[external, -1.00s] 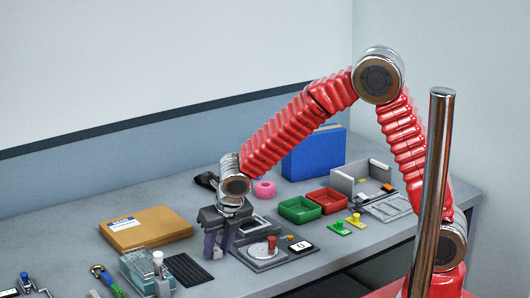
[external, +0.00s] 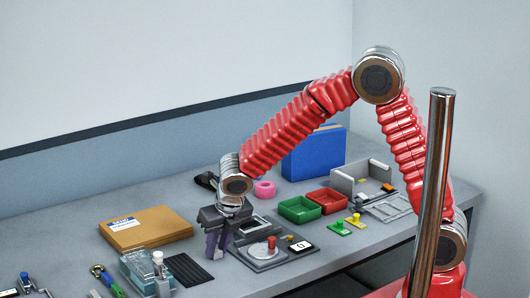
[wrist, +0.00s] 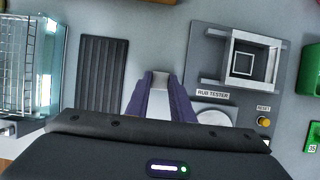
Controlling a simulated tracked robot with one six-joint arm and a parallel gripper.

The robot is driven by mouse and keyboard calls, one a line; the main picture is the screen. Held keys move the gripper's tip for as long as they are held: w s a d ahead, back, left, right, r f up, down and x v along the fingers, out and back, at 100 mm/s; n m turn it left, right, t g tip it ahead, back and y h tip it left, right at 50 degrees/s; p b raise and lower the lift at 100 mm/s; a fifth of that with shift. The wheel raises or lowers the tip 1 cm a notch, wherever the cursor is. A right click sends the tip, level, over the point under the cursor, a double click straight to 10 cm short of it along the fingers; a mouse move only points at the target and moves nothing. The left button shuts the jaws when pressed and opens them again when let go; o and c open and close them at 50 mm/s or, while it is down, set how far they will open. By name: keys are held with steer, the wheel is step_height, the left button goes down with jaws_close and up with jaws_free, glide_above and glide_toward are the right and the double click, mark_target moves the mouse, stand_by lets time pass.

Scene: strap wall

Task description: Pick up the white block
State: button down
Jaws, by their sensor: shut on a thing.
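My gripper (external: 217,250) points down at the bench, left of the rub tester. Its purple fingers also show in the wrist view (wrist: 160,98). They are shut on the white block (wrist: 159,103), a pale shape between them, partly hidden by the fingers and the gripper body. In the external view the fingers hide the block. I cannot tell whether it touches the bench.
The rub tester (wrist: 212,80) stands close to the right of the fingers. A black ribbed mat (wrist: 104,73) and a clear box (wrist: 30,60) lie to the left. A cardboard box (external: 146,228) lies behind. Red (external: 327,194) and green trays (external: 300,201) stand farther right.

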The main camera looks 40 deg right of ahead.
mark_target(217, 251)
step_height(217, 251, up, 10)
stand_by(0.7)
stand_by(0.7)
